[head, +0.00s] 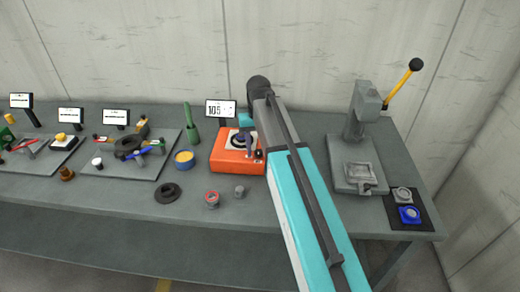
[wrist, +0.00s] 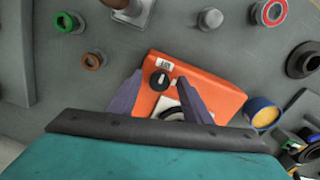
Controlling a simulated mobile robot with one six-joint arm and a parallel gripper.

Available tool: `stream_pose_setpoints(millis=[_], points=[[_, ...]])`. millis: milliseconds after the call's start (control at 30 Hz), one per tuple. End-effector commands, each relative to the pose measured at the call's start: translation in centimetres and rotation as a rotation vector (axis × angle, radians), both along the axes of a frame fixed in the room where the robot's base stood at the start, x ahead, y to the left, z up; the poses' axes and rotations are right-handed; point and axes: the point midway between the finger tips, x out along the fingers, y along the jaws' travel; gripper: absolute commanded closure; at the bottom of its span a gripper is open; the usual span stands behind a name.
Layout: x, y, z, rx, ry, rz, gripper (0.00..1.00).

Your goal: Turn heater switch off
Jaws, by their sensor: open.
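The orange heater box (head: 225,160) stands on the bench just left of my arm in the head view, and it also shows in the wrist view (wrist: 215,95). Its switch, a round black knob (wrist: 159,80) with a light mark, sits near a small white label on the box. My gripper (wrist: 160,77) is open, and its two dark blue fingers appear on either side of the knob with nothing held. I cannot tell whether they touch it. A round dark plate on a white square (wrist: 172,112) is partly hidden by the right finger and my wrist.
A small display (head: 221,109) reading about 105 stands behind the heater. A blue-and-yellow tin (head: 184,161) and a green upright tool (head: 190,125) are to its left. A red-topped part (head: 212,198) lies in front. A grey press (head: 358,150) with a yellow lever stands right.

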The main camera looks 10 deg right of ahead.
Motion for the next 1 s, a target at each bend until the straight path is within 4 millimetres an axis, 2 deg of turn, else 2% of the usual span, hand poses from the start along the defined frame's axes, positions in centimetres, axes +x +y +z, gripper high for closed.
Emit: stream_pose_setpoints(millis=[367,1000], points=[[0.1,0.0,2.3,0.0,-0.002,0.0,0.55],[0.0,-0.1,9.2,0.0,-0.001,-0.001,0.55]])
